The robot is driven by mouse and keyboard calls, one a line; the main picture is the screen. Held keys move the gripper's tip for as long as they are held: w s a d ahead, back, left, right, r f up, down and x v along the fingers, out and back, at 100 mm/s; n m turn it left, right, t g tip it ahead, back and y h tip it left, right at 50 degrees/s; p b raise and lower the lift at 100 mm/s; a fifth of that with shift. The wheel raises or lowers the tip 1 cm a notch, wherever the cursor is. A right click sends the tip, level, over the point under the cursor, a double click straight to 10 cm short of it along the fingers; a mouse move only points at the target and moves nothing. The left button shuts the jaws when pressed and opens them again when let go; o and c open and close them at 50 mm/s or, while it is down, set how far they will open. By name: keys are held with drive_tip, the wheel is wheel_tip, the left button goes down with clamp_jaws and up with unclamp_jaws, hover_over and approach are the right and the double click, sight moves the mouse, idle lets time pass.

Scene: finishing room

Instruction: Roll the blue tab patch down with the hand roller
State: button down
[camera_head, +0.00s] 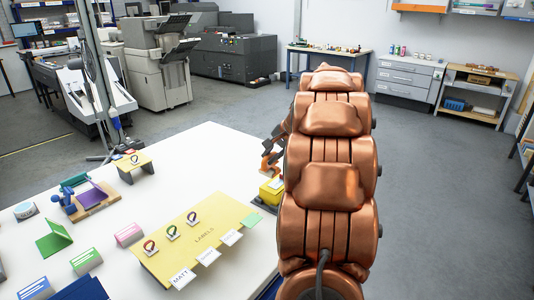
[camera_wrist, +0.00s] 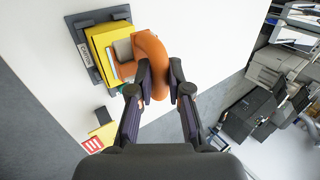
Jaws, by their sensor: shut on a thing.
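My gripper (camera_wrist: 160,76) is shut on the orange curved handle of the hand roller (camera_wrist: 152,48). The roller's grey drum (camera_wrist: 123,48) lies over the top of a yellow block (camera_wrist: 97,42); I cannot tell if it touches. The block sits on a dark grey labelled base (camera_wrist: 80,38) on the white table. In the head view the orange roller (camera_head: 268,161) shows just left of my arm, above the yellow block (camera_head: 270,189). My arm hides part of this area.
A yellow labels board (camera_head: 190,250) with small rings and cards lies left of the block. A small yellow stand (camera_head: 133,168) and a wooden stand with purple (camera_head: 97,197) are farther left. The white table (camera_head: 200,160) is clear between them. Grey floor lies right of my arm.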

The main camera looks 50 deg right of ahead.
sight(273, 167)
drive_tip(key=shift+s+d+f+b, duration=0.1)
drive_tip(key=shift+f+b, duration=0.65)
drive_tip(key=shift+f, duration=0.4)
drive_tip(key=shift+s+f+b, duration=0.1)
drive_tip(key=shift+f+b, duration=0.6)
drive_tip(key=shift+f, duration=0.45)
drive_tip(key=shift+f, duration=0.6)
